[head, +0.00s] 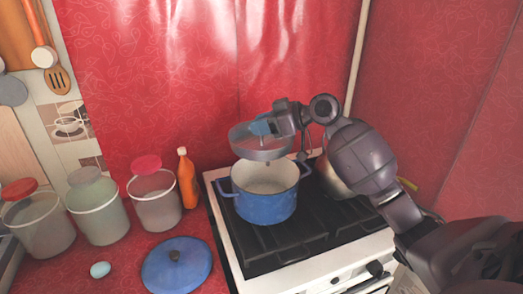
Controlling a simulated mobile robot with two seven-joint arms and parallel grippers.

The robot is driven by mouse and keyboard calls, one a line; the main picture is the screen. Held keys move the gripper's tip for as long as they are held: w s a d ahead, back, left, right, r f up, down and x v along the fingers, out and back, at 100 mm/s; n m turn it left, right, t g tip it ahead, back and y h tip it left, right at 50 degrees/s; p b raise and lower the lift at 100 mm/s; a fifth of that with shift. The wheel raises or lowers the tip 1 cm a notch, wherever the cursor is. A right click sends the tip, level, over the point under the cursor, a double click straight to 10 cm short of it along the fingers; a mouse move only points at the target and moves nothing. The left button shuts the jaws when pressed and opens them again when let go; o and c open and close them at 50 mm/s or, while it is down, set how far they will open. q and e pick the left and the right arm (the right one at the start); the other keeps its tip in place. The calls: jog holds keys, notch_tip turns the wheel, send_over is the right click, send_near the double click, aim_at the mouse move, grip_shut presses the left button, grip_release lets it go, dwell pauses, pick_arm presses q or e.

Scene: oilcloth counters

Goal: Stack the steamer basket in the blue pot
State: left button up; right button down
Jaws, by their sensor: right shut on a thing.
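The blue pot (266,207) stands open on the stove, with two side handles and a pale inside. The steamer basket (262,154) is a grey metal basket just above the pot's back rim, slightly tilted. A thin post shows below it, over the pot's opening. My right gripper (268,126) is shut on the steamer basket at its upper side; the fingertips are partly hidden by the gripper body. I cannot tell whether the basket touches the pot's rim. My left gripper is not in view.
The blue lid (176,266) lies on the red counter left of the stove. Several clear jars (155,200) and an orange bottle (187,180) stand behind it. A small light-blue egg-shaped thing (100,269) lies nearby. A metal pan (333,179) sits behind my right arm.

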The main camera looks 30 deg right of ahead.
jog(key=shift+f, duration=3.55)
jog(key=shift+f+b, duration=0.5)
jog(key=shift+f, duration=0.1)
jog(key=c, duration=0.9)
grip_release()
jog(key=shift+s+f, duration=0.15)
jog(key=shift+f, duration=0.1)
jog(key=shift+o, duration=0.2)
send_near(272, 146)
jog(key=shift+w+a+f, duration=0.2)
jog(key=shift+w+a, duration=0.05)
jog(key=shift+a, duration=0.1)
